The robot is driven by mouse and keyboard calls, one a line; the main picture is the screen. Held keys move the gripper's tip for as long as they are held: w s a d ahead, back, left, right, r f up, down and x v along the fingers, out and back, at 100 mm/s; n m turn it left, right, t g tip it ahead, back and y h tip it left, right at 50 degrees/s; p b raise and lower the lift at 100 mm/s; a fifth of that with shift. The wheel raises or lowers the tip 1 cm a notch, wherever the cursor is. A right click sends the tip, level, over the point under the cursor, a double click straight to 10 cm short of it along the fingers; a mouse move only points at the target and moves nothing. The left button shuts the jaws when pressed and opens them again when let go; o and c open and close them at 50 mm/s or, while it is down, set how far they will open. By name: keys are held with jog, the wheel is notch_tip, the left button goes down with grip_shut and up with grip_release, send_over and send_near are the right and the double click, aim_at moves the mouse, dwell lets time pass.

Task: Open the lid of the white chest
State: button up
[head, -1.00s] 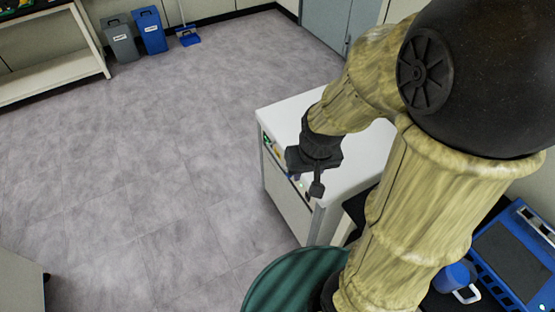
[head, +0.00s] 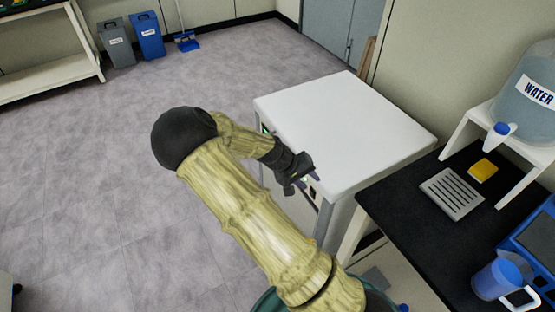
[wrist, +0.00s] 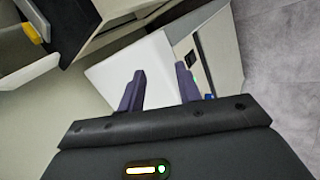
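The white chest (head: 345,130) stands in the middle right of the head view, its flat white lid down. Its front side faces left and is partly hidden behind my arm. My gripper (head: 303,181) is at the chest's front side near the near corner, just below the lid's edge. In the wrist view, its two dark fingers (wrist: 160,70) are spread apart with nothing held between them. The white lid (wrist: 150,60) shows beyond and between the fingers. I cannot tell whether a finger touches the lid.
A black-topped bench (head: 425,235) adjoins the chest on the right. It bears a grey slotted rack (head: 452,193), a yellow sponge-like block (head: 484,170), a blue jug (head: 497,280) and a water container (head: 530,85) on a white stand. Open floor (head: 90,190) lies to the left.

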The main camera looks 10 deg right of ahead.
jog(key=w+a+f+n+t+h+b, duration=0.1)
jog(key=w+f+h+b, duration=0.15)
jog(key=w+f, duration=0.2)
jog(key=w+a+f+n+t+h+b, duration=0.1)
jog(key=w+a+n+t+b, duration=0.2)
jog(key=a, duration=0.5)
jog(key=w+a+f+n+t+h+b, duration=0.1)
jog(key=w+a+f+n+t+b, duration=0.1)
jog(key=w+a+t+b, duration=0.4)
jog(key=shift+a+n+b, duration=0.45)
jog(key=shift+a+n, duration=0.05)
jog(key=shift+a, duration=0.75)
jog(key=shift+w+d+f, duration=0.1)
jog(key=b+x, duration=0.1)
jog(key=x, duration=1.6)
jog(key=shift+d, duration=0.25)
grip_shut()
